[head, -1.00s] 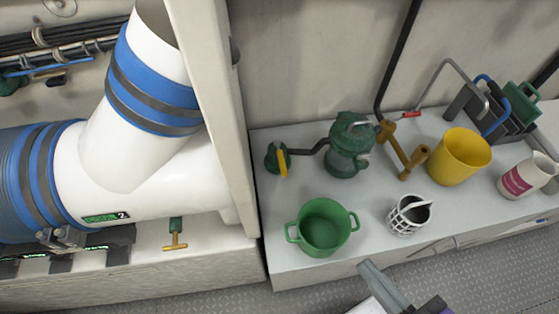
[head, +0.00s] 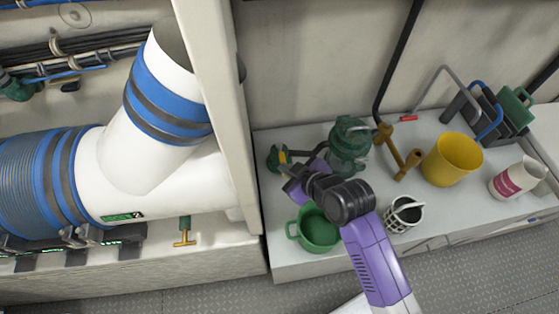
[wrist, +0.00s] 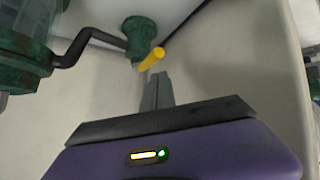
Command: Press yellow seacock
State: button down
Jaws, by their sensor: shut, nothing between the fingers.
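The yellow seacock is a green valve body with a yellow lever (head: 283,155) at the left end of the grey counter, joined by a dark pipe to a green strainer (head: 350,140). In the wrist view its yellow lever (wrist: 152,59) sticks out from the green flange (wrist: 138,33). My gripper (head: 287,172) is shut and empty, just in front of the lever. In the wrist view the fingertips (wrist: 157,74) are just below the lever's end; I cannot tell whether they touch it. My arm hides part of the pipe.
A green pot (head: 316,240) stands under my wrist. A white lattice cup (head: 400,222), a yellow bucket (head: 452,160) and a brass pipe fitting (head: 400,153) are to the right. A white post (head: 222,110) rises close left. A brass T-handle (head: 185,240) sits beyond it.

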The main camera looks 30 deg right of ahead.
jog(key=w+r+n+g+y+p, duration=0.1)
jog(key=w+r+n+g, duration=0.25)
jog(key=w, duration=0.35)
jog(key=s+r+n+g, duration=0.1)
jog(key=n, duration=0.1)
jog(key=s+r+n+g+y, duration=0.1)
jog(key=n+g, duration=0.1)
jog(key=s+r+n+g+p, duration=0.1)
jog(key=r+n+g, duration=0.1)
jog(key=shift+s+a+r+g, duration=0.1)
jog(key=shift+s+a+g, duration=0.2)
jog(key=shift+a, duration=0.1)
jog(key=x, duration=1)
jog(key=shift+s+d+f+p, duration=0.15)
jog(key=shift+s+d+p, duration=0.15)
jog(key=shift+d, duration=0.55)
jog(key=shift+s+d+f+p, duration=0.15)
jog(key=shift+s+d+f, duration=0.1)
jog(key=shift+d, duration=0.55)
jog(key=shift+d, duration=0.1)
